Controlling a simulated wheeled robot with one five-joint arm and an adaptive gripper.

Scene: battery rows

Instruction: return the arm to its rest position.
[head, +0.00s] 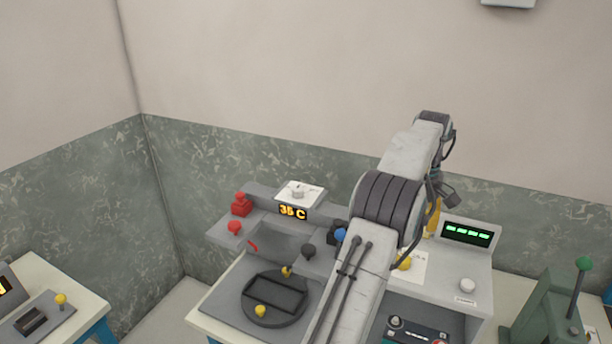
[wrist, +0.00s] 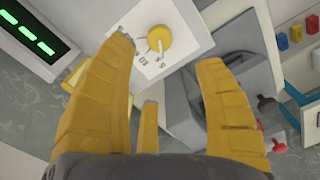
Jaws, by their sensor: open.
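My arm reaches up and forward over the workbench in the head view, with its links raised. My gripper (wrist: 165,55) has yellow fingers that are spread apart with nothing between them. In the head view only a little yellow of my gripper (head: 432,217) shows behind the arm, and its fingertips are hidden. In the wrist view a yellow knob (wrist: 159,38) on a white marked plate (wrist: 190,20) lies beyond the fingertips. I cannot tell whether a finger touches the plate. The same knob (head: 404,263) shows beside my arm in the head view.
A grey bench unit holds a round dark plate (head: 275,299), a "35 C" display (head: 292,212), red knobs (head: 241,205) and a green-lit display (head: 468,232). A green lever press (head: 550,308) stands at right, a side table (head: 62,288) at left.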

